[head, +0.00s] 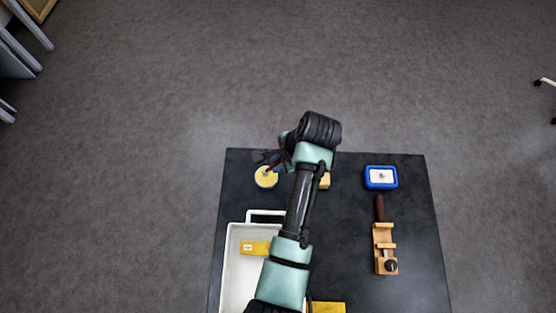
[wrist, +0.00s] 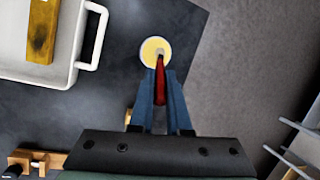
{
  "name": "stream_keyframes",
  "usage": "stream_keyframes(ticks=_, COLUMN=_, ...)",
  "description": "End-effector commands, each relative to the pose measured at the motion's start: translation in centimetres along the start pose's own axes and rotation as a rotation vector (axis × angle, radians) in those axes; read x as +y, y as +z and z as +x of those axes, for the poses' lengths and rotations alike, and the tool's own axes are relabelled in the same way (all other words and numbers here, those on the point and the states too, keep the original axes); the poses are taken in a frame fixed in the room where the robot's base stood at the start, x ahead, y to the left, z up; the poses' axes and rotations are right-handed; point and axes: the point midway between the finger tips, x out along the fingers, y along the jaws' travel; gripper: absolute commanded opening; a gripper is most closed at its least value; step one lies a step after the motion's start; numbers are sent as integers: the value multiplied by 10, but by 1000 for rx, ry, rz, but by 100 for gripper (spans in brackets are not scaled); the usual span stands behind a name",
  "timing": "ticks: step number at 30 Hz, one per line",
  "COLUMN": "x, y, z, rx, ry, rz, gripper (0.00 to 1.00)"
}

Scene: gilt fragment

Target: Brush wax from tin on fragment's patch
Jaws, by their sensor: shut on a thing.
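My gripper (wrist: 161,78) is shut on the red handle of a brush (wrist: 161,92). The brush's pale tip is over the round tin (wrist: 147,57) of yellow wax; I cannot tell whether it touches the wax. In the head view the tin (head: 265,181) stands near the table's far left corner, with my gripper (head: 271,163) just above it and partly hidden by my arm. A gilt fragment (head: 261,248) with a small white mark lies in the white tray. The wrist view shows a gilt piece (wrist: 42,30) with dark brown areas there.
The white tray (head: 234,270) with a raised handle is at the left of the dark table (head: 410,200). A blue-rimmed dish (head: 381,185) and a wooden stand (head: 385,240) with a dark-handled tool are at the right. Another yellow piece (head: 328,308) lies at the near edge.

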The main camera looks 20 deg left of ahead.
Motion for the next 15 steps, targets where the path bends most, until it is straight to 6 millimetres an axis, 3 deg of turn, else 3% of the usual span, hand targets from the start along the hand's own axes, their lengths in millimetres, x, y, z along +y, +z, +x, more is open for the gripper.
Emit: stream_keyframes(ticks=15, x=1, y=-1, z=5, rx=0, ry=0, rz=0, gripper=0)
